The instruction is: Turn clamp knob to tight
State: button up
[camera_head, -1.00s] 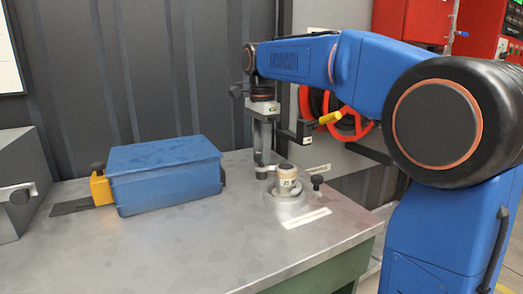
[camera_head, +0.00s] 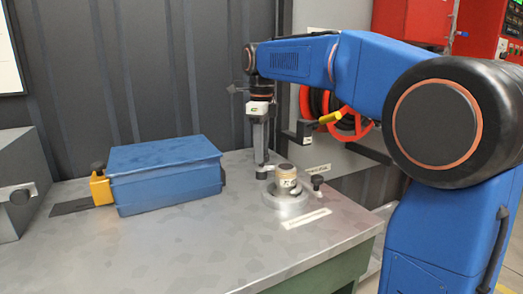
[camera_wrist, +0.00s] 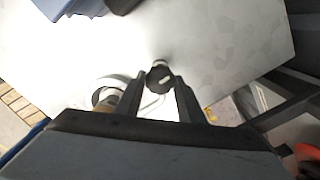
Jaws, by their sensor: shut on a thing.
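My gripper (camera_head: 262,172) points straight down behind and left of a small round fixture on the metal table. The fixture (camera_head: 287,190) has a cream top with a dark cap on a round grey base, and stands close to the gripper. A separate black knob (camera_head: 317,181) stands right of the fixture.
A blue box (camera_head: 165,175) with a yellow clamp piece (camera_head: 100,188) sits on the table to the left. A grey box (camera_head: 20,180) stands at the far left edge. A red wheel (camera_head: 350,125) hangs behind. The front of the table (camera_head: 200,240) is clear.

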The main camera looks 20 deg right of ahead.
dwell(0.3)
jog(key=o, duration=1)
jog(key=shift+o, duration=0.2)
jog(key=shift+r, duration=0.15)
notch_tip(320, 180, up, 17)
jog(key=shift+r, duration=0.1)
